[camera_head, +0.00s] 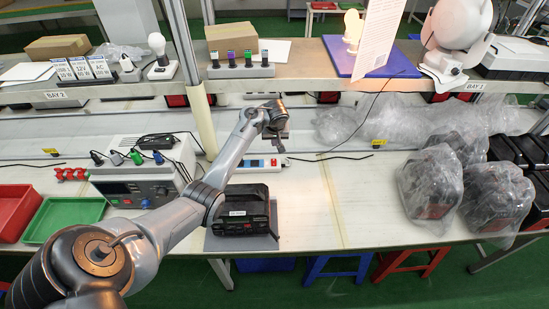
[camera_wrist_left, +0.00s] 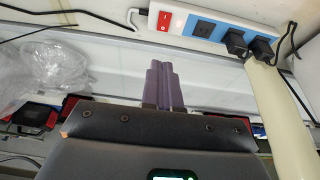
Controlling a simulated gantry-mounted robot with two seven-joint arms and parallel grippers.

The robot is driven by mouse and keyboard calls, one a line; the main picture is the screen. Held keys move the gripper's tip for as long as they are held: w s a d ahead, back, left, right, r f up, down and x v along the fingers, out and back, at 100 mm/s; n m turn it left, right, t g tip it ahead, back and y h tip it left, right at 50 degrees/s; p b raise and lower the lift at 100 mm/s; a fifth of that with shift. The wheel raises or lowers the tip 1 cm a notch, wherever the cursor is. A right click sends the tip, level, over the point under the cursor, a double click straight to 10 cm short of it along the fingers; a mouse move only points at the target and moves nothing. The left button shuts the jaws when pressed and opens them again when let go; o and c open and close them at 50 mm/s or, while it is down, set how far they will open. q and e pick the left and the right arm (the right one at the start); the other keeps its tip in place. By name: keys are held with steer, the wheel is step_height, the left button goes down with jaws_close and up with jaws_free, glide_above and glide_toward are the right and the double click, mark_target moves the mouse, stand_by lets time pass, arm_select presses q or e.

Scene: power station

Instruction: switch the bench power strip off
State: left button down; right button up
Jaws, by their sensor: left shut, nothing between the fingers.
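The bench power strip (camera_head: 258,165) is white with blue socket faces and lies along the back of the bench top, behind the black case. In the left wrist view the strip (camera_wrist_left: 215,33) crosses the upper right, with its red rocker switch (camera_wrist_left: 165,21) at the left end and black plugs (camera_wrist_left: 248,44) in its sockets. I cannot tell which way the rocker is set. My left gripper (camera_head: 279,147) is shut and empty, close to the strip's switch end. In the left wrist view its closed fingertips (camera_wrist_left: 157,66) point towards the switch, apart from it. My right gripper is not in view.
A black case (camera_head: 243,212) lies in front of the strip. A power supply unit (camera_head: 140,180) stands left of it, with red (camera_head: 15,212) and green (camera_head: 66,218) trays further left. Bagged parts (camera_head: 430,185) crowd the right. The shelf (camera_head: 300,78) overhangs behind; the middle bench is clear.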

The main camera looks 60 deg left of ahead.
arm_select(q)
steer(key=b, duration=0.5)
glide_above(274, 160)
steer(key=d, duration=0.1)
steer(key=f, duration=1.1)
steer(key=shift+s+f, duration=0.2)
steer(key=shift+f, duration=0.1)
steer(key=shift+f+b, duration=0.45)
steer(key=shift+f, duration=0.4)
